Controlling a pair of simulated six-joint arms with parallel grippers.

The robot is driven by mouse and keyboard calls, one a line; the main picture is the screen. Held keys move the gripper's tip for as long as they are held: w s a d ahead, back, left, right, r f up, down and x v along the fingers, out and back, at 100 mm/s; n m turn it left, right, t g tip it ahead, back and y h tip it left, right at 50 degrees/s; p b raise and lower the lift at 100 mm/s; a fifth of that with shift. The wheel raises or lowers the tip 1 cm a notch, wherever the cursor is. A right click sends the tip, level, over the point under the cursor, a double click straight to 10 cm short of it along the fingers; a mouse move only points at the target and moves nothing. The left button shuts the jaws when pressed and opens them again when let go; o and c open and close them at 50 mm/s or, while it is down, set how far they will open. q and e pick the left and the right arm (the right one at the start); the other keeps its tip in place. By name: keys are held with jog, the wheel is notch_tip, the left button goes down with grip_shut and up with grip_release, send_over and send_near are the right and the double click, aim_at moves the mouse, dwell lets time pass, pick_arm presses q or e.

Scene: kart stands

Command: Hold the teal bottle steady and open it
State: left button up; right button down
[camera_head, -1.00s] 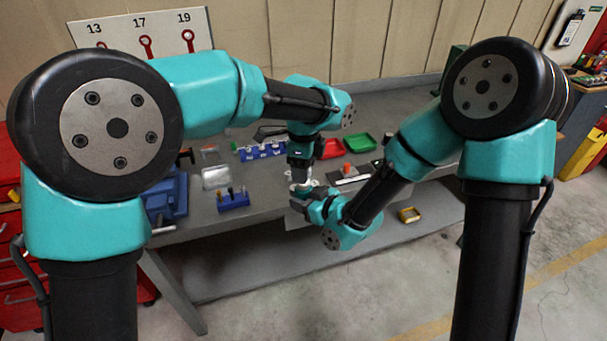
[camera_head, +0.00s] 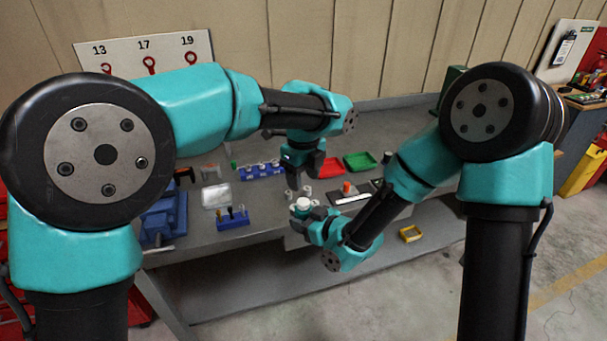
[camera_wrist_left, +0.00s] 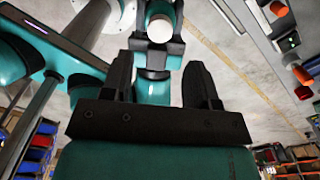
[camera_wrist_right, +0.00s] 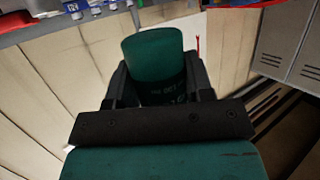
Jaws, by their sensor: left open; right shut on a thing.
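The teal bottle (camera_wrist_right: 152,55) is in my right gripper (camera_wrist_right: 158,75), which is shut around its side; a dark band with lettering shows between the fingers. In the head view the bottle's white top (camera_head: 303,203) shows above my right gripper (camera_head: 302,215), near the table's front edge. My left gripper (camera_head: 302,170) is open, empty and above the bottle, apart from it. In the left wrist view the round white top (camera_wrist_left: 160,28) shows beyond my open left fingers (camera_wrist_left: 158,75). Whether the white top is loose or tight cannot be told.
On the table (camera_head: 270,218) stand a blue block with upright pieces (camera_head: 233,219), a blue vise (camera_head: 160,220), a clear tray (camera_head: 216,196), and red (camera_head: 330,168) and green (camera_head: 360,162) bins. A yellow tray (camera_head: 411,234) lies lower down, in front of the table.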

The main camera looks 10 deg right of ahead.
aim_at(303, 202)
pick_arm(q)
jog(key=shift+r+m, duration=0.2)
jog(key=shift+m, duration=0.3)
jog(key=shift+f, duration=0.1)
jog(key=shift+f, duration=3.9)
jog(key=shift+c, duration=0.4)
jog(key=c, duration=0.8)
jog(key=n, duration=0.6)
jog(key=shift+c, duration=0.3)
jog(key=shift+n, duration=0.3)
jog(key=shift+r, duration=1.15)
